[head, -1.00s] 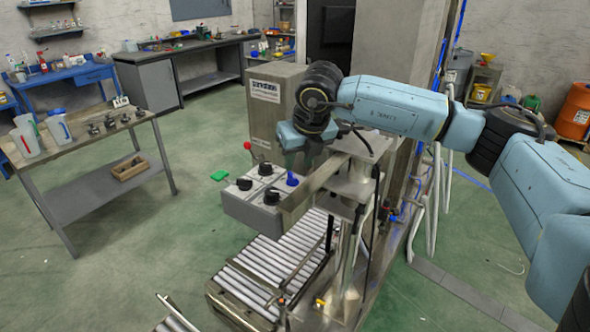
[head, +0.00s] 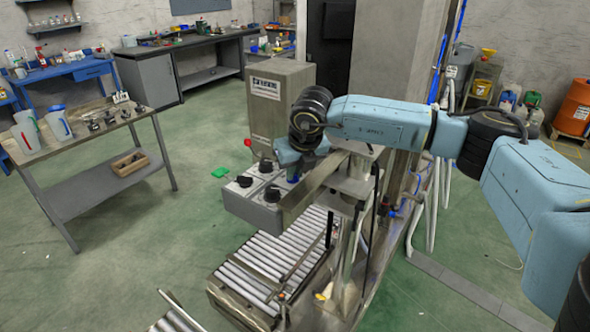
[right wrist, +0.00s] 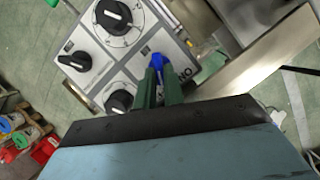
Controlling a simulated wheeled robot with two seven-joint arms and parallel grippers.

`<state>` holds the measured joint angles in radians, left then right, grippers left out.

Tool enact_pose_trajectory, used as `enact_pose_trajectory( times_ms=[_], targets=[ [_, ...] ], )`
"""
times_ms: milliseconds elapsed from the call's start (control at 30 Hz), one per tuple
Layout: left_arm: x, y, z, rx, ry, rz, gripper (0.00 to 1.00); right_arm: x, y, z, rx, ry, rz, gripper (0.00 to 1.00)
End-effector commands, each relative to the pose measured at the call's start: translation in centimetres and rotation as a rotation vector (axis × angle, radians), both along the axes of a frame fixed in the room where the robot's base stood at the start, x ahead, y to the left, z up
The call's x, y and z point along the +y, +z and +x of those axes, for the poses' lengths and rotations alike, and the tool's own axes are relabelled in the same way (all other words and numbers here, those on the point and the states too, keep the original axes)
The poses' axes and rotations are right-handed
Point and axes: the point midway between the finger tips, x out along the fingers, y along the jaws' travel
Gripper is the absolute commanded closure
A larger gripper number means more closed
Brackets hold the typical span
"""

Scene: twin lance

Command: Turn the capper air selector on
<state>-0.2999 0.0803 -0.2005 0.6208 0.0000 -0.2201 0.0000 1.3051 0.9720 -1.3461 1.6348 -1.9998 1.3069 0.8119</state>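The grey control box (head: 250,208) carries several black knobs and a blue selector lever (head: 293,178). The selector also shows in the right wrist view (right wrist: 157,62), with its label plate beside it. My right gripper (head: 287,172) reaches down over the box at the selector; its fingers are mostly hidden in the head view. In the right wrist view, its two green fingers (right wrist: 160,76) point at the selector with a narrow gap between them, and the blue lever shows at their tips. I cannot tell whether they press on it. My left gripper is not in view.
A metal rail (head: 312,190) runs close beside the box and the gripper. A grey machine cabinet (head: 279,115) stands behind, with a red ball-ended lever (head: 248,143) at its side. A roller conveyor (head: 262,262) lies below.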

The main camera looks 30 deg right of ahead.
Motion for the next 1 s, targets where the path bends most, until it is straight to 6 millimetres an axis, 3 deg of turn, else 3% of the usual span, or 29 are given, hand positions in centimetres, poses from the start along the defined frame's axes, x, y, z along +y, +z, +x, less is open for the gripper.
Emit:
enact_pose_trajectory(
  times_ms=[467,1000],
  targets=[
    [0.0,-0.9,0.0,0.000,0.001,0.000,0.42,-0.2,-0.1,0.0,-0.002,0.087,0.001,1.00],
    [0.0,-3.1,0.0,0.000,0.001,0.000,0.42,-0.8,0.0,0.2,-0.002,0.550,0.003,1.00]
  ],
)
